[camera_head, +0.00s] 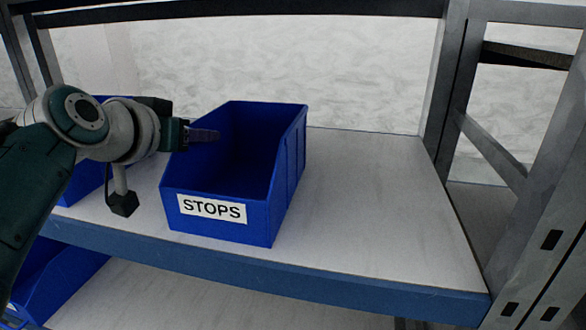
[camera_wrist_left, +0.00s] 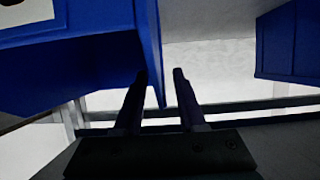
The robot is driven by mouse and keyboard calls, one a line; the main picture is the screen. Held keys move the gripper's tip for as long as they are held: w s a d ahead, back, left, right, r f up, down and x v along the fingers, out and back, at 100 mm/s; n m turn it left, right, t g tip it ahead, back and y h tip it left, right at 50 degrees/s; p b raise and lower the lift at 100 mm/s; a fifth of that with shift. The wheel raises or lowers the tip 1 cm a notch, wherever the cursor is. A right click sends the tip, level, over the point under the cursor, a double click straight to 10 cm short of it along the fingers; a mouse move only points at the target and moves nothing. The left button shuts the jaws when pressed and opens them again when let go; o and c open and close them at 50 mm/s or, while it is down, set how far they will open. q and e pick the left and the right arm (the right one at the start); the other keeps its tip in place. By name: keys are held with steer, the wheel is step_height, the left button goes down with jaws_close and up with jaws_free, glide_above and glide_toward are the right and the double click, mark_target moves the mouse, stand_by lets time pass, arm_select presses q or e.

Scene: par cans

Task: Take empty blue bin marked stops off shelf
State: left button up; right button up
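The blue bin (camera_head: 222,229) with a white STOPS label (camera_head: 212,208) stands upright on the upper shelf (camera_head: 375,200), near its front edge. The visible part of its inside is dark and empty. My left gripper (camera_head: 205,135) is at the bin's left side wall, and a finger reaches over the wall's top edge into the bin. In the left wrist view the two fingers (camera_wrist_left: 162,74) are apart, with the bin's wall (camera_wrist_left: 153,60) running down between them and a gap beside the right finger. Whether a finger touches the wall cannot be told. My right gripper is not in view.
Another blue bin (camera_head: 82,185) stands to the left, partly behind my left arm. A blue bin (camera_head: 60,278) sits on the lower shelf. The upper shelf is clear to the right, up to a grey metal upright (camera_head: 452,90). A dark beam (camera_head: 270,10) crosses above.

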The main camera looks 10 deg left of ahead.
arm_select(q)
steer(key=shift+w+f, duration=0.25)
steer(key=shift+w, duration=0.4)
steer(key=shift+c, duration=0.2)
jaws_close()
stand_by(0.8)
